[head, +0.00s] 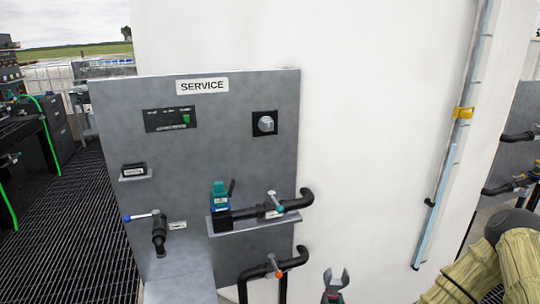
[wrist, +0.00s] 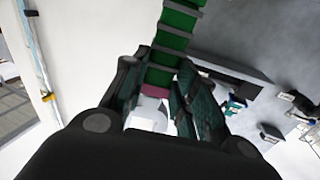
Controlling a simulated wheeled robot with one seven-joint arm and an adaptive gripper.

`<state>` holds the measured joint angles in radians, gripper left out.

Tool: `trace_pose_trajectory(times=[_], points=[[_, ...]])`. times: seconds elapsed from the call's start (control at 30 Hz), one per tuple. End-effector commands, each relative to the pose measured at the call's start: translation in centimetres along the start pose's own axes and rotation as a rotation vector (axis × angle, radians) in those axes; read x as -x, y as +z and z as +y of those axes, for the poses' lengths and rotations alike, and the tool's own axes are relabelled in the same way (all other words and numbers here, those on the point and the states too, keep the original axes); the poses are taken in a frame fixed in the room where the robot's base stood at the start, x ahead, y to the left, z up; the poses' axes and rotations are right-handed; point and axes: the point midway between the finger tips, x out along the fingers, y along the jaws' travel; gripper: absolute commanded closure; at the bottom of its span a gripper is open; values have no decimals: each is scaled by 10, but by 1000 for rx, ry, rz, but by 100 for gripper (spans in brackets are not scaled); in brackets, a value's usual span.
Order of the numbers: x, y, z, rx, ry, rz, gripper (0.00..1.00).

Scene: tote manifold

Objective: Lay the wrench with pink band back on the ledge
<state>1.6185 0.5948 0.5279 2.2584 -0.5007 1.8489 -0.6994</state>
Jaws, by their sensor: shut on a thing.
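The wrench (head: 334,288) shows at the bottom edge of the head view, its grey open jaw pointing up; the rest is cut off. In the wrist view its green handle (wrist: 178,38), crossed by grey bands, runs up from between my fingers. The pink band (wrist: 154,92) sits at the fingers. My gripper (wrist: 166,82) is shut on the handle, away from the panel. A narrow grey ledge (head: 270,225) juts from the service panel under a dark pipe and a teal-and-blue fitting. A wider grey surface (head: 183,288) lies at the panel's foot; I cannot tell which is meant.
Dark grating (head: 80,215) covers the floor at left.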

Motion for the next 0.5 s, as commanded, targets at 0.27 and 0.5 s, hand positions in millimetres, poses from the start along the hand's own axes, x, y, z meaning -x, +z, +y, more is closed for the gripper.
trace_pose_trajectory(times=[0.27,0.5], points=[[26,29,3,-1,2,0,100],[31,34,3,1,2,5,100]])
